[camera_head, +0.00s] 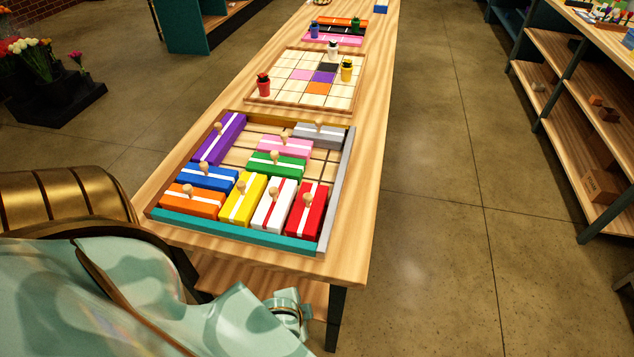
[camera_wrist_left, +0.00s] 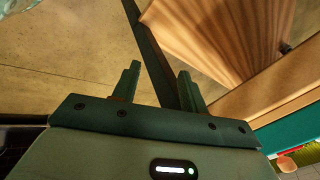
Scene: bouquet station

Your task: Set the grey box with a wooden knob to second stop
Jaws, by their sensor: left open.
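The grey box (camera_head: 318,134) with a wooden knob and a pale stripe lies in the far right corner of the shallow wooden tray (camera_head: 335,195), close to its grey right wall. My left gripper (camera_wrist_left: 157,82) is open and empty in the left wrist view, beside the table's front edge and away from the grey box. In the head view my left arm is at the lower left, and the gripper's fingers are not clear there. My right gripper is in neither view.
The tray holds several knobbed boxes: purple (camera_head: 219,138), pink (camera_head: 285,146), green (camera_head: 276,166), blue (camera_head: 207,177), orange (camera_head: 192,201), yellow (camera_head: 243,199), white (camera_head: 275,205) and red (camera_head: 306,210). Bare slats lie left of the grey box. A tiled board (camera_head: 290,88) stands behind.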

